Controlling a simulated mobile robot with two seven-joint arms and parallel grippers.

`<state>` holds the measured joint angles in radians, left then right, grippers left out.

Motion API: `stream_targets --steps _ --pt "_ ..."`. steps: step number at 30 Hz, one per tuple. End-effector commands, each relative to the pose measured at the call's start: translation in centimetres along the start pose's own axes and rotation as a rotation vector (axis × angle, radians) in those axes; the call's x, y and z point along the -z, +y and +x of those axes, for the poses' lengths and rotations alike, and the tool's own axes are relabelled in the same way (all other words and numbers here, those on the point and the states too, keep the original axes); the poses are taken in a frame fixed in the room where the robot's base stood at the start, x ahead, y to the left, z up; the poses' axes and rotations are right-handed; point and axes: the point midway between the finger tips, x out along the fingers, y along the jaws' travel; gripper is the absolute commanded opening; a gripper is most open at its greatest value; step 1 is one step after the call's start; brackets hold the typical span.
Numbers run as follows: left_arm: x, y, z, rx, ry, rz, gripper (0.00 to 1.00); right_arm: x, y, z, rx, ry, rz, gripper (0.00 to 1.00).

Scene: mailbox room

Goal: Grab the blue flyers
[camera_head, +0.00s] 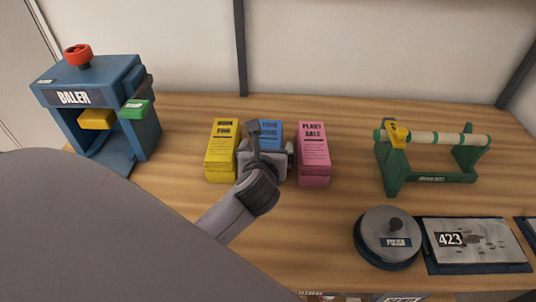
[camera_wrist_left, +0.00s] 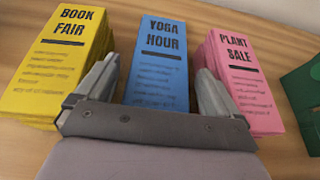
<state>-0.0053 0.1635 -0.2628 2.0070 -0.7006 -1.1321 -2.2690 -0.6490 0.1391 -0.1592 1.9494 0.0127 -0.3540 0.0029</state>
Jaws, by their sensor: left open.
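The blue flyers (camera_head: 269,128) are a stack marked "YOGA HOUR", lying on the wooden table between a yellow stack and a pink stack. In the head view my left gripper (camera_head: 268,150) covers most of the blue stack. In the left wrist view the blue flyers (camera_wrist_left: 163,62) show between the two fingers of my left gripper (camera_wrist_left: 155,85), which is open. One finger is at the gap beside the yellow stack, the other at the gap beside the pink stack. I cannot tell whether the fingers touch the blue stack. My right gripper is not in view.
Yellow "BOOK FAIR" flyers (camera_head: 222,150) and pink "PLANT SALE" flyers (camera_head: 313,153) flank the blue stack closely. A blue baler (camera_head: 75,77) stands at left. A green roll stand (camera_head: 388,170), a polish tin (camera_head: 383,232) and a 423 plate (camera_head: 474,241) are at right.

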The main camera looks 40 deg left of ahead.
Motion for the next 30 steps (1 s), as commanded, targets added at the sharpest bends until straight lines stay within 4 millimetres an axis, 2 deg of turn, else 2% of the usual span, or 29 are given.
stream_targets --steps 3,11,18,20,30 --pt "-0.01 0.02 1.0 -0.001 -0.001 -0.001 0.96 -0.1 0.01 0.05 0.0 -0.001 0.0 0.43" --pt "0.02 0.02 1.16 0.0 0.0 -0.001 0.96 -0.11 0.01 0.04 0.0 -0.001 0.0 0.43" --pt "0.03 0.02 1.14 0.0 0.0 -0.001 0.18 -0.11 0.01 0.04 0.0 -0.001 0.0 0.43" --pt "0.03 0.02 1.14 0.0 0.0 -0.001 0.0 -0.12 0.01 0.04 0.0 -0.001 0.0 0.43" --pt "-0.57 0.0 0.96 0.001 -0.005 -0.003 0.0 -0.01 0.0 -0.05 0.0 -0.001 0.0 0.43"
